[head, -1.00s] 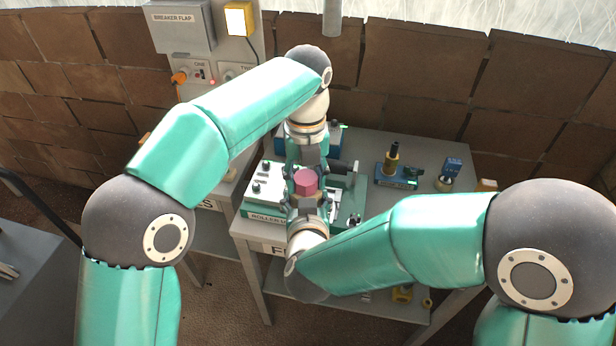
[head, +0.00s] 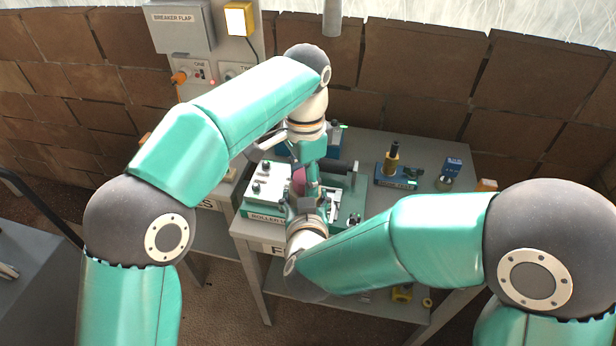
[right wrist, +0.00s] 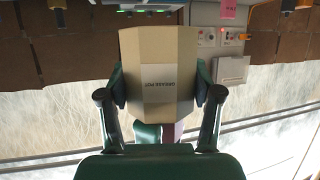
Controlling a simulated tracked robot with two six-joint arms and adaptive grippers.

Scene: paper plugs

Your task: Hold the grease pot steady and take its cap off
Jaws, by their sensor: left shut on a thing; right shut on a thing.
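The grease pot (right wrist: 160,75) is a tan, faceted body with a printed label. It fills the middle of the right wrist view, between the two fingers of my right gripper (right wrist: 159,92), which is shut on it. In the head view my right gripper (head: 306,202) hides most of the pot. The pinkish-red cap (head: 298,180) shows only in part, beside my left gripper (head: 307,178), which is shut on it from the far side. A pink strip of it also shows below the pot in the right wrist view (right wrist: 171,132). Whether cap and pot still touch is hidden.
A grey table (head: 400,225) stands below the grippers. A white-topped roller unit (head: 267,190) is close to the left. A breaker panel (head: 205,70) is behind.

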